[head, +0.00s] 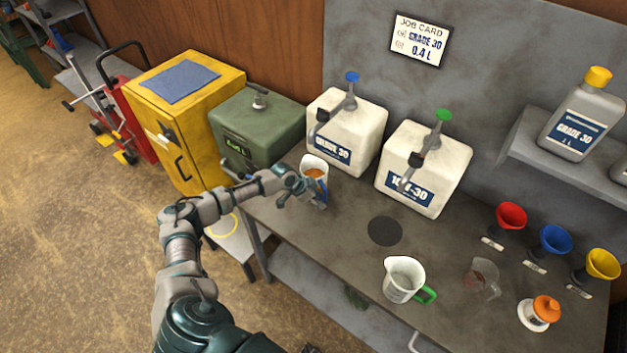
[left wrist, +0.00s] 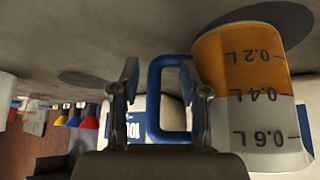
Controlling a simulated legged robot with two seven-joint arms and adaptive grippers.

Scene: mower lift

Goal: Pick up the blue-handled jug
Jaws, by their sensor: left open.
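The blue-handled jug (head: 315,175) stands on the grey bench near its left end, in front of the GRADE 30 container. It is whitish with orange contents. In the left wrist view the picture is upside down, and the jug (left wrist: 245,90) shows orange up to about the 0.4 L mark. My left gripper (head: 301,187) is at the jug's handle side. In the left wrist view its open fingers (left wrist: 160,80) stand on either side of the blue handle (left wrist: 154,100), with gaps visible. My right gripper is not in view.
White containers, GRADE 30 (head: 345,130) and 10W-30 (head: 423,165), stand behind. A green can (head: 258,125) is at the left. A green-handled jug (head: 403,278), a clear cup (head: 482,279) and several funnels (head: 510,216) stand further right. Bare bench surrounds the dark disc (head: 385,231).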

